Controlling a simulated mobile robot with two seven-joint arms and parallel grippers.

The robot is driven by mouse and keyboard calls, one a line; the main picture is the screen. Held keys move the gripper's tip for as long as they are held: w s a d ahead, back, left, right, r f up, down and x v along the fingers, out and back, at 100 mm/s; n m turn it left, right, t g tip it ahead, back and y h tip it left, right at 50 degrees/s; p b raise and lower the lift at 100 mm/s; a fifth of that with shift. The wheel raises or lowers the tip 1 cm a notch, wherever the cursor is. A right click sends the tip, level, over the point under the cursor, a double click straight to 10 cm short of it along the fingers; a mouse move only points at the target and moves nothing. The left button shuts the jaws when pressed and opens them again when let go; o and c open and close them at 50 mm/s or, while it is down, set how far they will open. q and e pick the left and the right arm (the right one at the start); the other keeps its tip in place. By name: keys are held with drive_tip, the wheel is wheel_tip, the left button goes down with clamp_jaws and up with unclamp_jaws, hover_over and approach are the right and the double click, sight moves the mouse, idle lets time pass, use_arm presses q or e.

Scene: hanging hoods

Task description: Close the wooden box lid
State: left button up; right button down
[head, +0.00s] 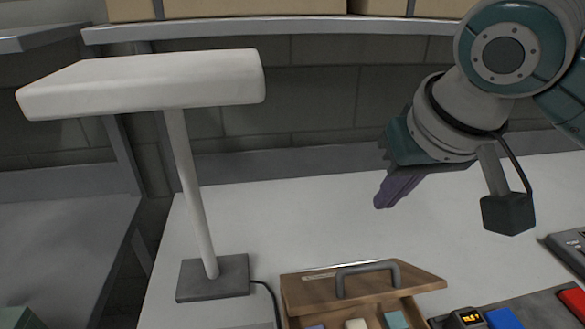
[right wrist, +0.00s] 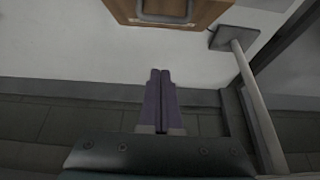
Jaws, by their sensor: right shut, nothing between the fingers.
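The wooden box lid (head: 315,292) is at the bottom of the head view, with a grey bar handle (head: 367,268) on it. It is raised over the open wooden box (head: 376,319), and small blocks show inside below it. The picture cuts off the front of the box. The lid also shows at the top of the right wrist view (right wrist: 206,14), partly cut off. My right gripper (head: 382,203), with purple fingers, is behind the box above the white table, apart from the lid. Its fingers (right wrist: 160,73) are shut and empty. My left gripper is out of view.
A white lamp (head: 145,83) stands on a grey base (head: 213,277) left of the box, with a black cable beside it. Coloured blocks (head: 503,318) and a grey device (head: 570,248) are at right. The white table (head: 300,220) is clear behind the box.

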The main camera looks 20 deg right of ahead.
drive_tip(key=b, duration=0.1)
hover_over(353, 269)
drive_tip(key=w+d, duration=0.3)
drive_tip(key=d, duration=0.1)
wheel_tip(353, 269, down, 9)
drive_tip(key=shift+s+a+f+p, duration=0.2)
drive_tip(key=shift+s+a+f, duration=0.1)
drive_tip(key=shift+s, duration=0.25)
drive_tip(key=shift+s+a+f+p, duration=0.2)
drive_tip(key=shift+s+a+f, duration=0.1)
drive_tip(key=shift+s, duration=0.2)
drive_tip(key=shift+s+f, duration=0.4)
drive_tip(key=shift+f, duration=0.05)
drive_tip(key=shift+a, duration=0.1)
